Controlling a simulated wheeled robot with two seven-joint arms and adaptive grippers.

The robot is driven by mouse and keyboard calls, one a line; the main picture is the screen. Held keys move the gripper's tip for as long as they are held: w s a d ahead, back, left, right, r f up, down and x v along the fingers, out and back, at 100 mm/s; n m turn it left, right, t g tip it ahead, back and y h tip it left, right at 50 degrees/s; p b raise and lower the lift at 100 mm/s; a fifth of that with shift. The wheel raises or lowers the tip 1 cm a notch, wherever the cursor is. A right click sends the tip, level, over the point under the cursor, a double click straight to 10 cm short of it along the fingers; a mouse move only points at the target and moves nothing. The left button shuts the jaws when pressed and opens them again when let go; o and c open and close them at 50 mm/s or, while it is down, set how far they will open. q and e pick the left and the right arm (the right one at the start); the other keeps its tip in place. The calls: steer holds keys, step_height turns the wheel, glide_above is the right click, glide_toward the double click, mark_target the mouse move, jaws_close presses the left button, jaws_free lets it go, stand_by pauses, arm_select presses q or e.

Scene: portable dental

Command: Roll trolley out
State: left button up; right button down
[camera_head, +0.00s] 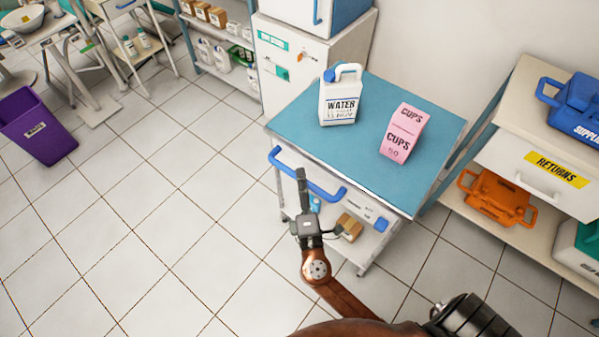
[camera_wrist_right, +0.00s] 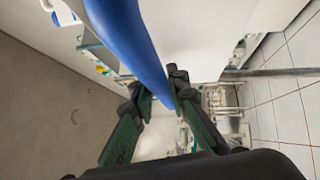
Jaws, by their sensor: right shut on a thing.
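The trolley (camera_head: 365,160) has a blue top and a white lower shelf, and stands right of centre in the head view. A blue bar handle (camera_head: 328,193) runs along its front left side. The handle also shows in the right wrist view (camera_wrist_right: 135,40) as a thick blue bar. My right gripper (camera_head: 302,180) is at the handle, and in the wrist view its two dark fingers (camera_wrist_right: 161,88) are shut on the bar, one on each side. A white water jug (camera_head: 340,100) and a pink cups box (camera_head: 402,135) stand upright on the top. My left gripper is not in view.
Open tiled floor (camera_head: 150,210) lies left of the trolley. A purple bin (camera_head: 37,127) stands farther left. A white cabinet (camera_head: 300,70) is behind the trolley. A returns unit (camera_head: 515,155) with an orange case (camera_head: 493,198) stands close on the right.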

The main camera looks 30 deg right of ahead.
steer(key=shift+s+a+f, duration=0.1)
steer(key=shift+a+f, duration=0.05)
steer(key=shift+a, duration=0.15)
steer(key=shift+a, duration=0.1)
steer(key=c, duration=2.3)
jaws_free()
steer(key=o, duration=0.5)
steer(key=shift+c, duration=0.2)
steer(key=v, duration=1.2)
